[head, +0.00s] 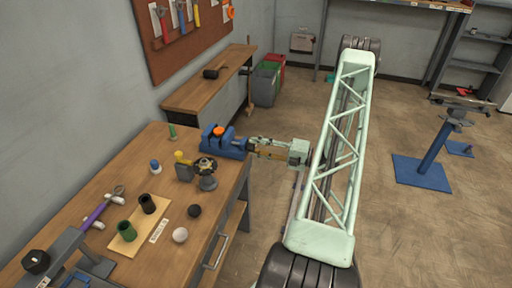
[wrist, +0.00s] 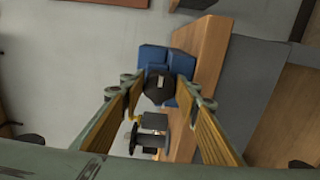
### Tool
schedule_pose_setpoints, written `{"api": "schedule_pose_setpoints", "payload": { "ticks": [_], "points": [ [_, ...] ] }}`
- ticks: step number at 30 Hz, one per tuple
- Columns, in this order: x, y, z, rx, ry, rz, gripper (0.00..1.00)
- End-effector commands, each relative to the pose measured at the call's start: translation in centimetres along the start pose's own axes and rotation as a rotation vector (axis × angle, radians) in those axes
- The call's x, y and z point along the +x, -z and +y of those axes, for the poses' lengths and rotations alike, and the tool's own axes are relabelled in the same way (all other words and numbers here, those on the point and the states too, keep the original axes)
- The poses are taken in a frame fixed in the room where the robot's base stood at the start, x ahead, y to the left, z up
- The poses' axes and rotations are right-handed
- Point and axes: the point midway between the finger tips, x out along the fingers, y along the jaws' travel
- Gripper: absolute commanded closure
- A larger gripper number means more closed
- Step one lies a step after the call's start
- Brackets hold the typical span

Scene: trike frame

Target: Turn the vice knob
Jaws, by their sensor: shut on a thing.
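The blue vice (head: 222,143) sits at the right edge of the wooden workbench, with a round orange piece (head: 218,131) on top. My gripper (head: 254,147) reaches in from the right to the near end of the vice. In the wrist view, the vice (wrist: 155,55) lies beyond the fingertips. The dark vice knob (wrist: 159,88) is between my two fingers, and the gripper is shut on it.
The workbench (head: 115,195) holds a dark stand with a wheel (head: 206,170), a white ball (head: 180,235), a dark ball (head: 195,211) and a board with two cups. Bins (head: 268,82) stand behind.

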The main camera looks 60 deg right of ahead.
Motion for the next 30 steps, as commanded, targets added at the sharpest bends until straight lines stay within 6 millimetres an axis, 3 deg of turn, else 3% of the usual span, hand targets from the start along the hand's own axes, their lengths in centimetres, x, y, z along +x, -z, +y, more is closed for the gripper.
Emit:
{"api": "schedule_pose_setpoints", "payload": {
  "ticks": [6,7,11,23,30],
  "points": [
    [0.0,0.0,0.1,-0.001,-0.001,0.0,0.81],
    [0.0,0.0,0.1,-0.001,-0.001,0.0,0.68],
    [0.0,0.0,0.1,-0.001,-0.001,0.0,0.58],
    [-0.2,0.0,0.0,-0.001,0.0,-0.001,0.58],
    [-1.3,-0.1,0.0,-0.001,0.0,-0.001,0.58]
  ]
}}
